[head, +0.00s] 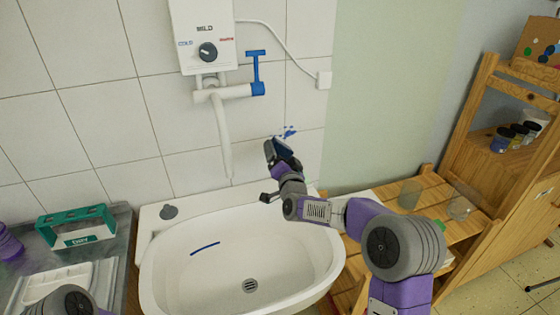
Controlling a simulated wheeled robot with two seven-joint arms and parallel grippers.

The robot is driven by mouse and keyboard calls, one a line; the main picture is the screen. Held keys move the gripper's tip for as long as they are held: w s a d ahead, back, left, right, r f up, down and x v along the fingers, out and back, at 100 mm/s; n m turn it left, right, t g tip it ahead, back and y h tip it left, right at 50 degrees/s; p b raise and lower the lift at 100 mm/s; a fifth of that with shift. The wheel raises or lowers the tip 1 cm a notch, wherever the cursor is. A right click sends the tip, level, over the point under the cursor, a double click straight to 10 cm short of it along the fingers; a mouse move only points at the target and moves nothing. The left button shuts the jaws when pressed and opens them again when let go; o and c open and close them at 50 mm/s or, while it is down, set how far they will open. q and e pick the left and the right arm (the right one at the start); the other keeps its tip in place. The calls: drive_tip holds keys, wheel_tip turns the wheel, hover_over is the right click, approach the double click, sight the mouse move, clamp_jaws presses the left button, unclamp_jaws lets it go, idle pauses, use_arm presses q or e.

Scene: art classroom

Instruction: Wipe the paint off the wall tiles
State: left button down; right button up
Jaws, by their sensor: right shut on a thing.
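A blue paint smear (289,131) shows on the white wall tiles (185,115), to the right below the blue tap handle. My right gripper (284,160) is raised in front of the tiles, just below the smear. It is shut on a small dark thing, which shows only in part, so I cannot tell whether it is a sponge or a cloth. I cannot tell whether the dark thing touches the tiles. My left gripper is out of view; only a grey part of my left arm shows at the bottom left.
A white sink (225,240) with a blue streak in its basin stands below. A water heater (203,38) and a tap (225,93) are on the wall. A green holder (75,222) stands left. A wooden shelf (465,225) with glasses is at right.

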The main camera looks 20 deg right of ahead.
sight(270, 135)
drive_tip(key=w, duration=0.1)
drive_tip(key=w+p, duration=0.1)
drive_tip(key=w, duration=0.1)
drive_tip(key=shift+w+a+r, duration=0.1)
drive_tip(key=shift+w+a, duration=0.05)
drive_tip(key=shift+w, duration=0.1)
drive_tip(key=shift+w+p, duration=0.6)
drive_tip(key=shift+w, duration=0.4)
drive_tip(key=shift+w, duration=0.95)
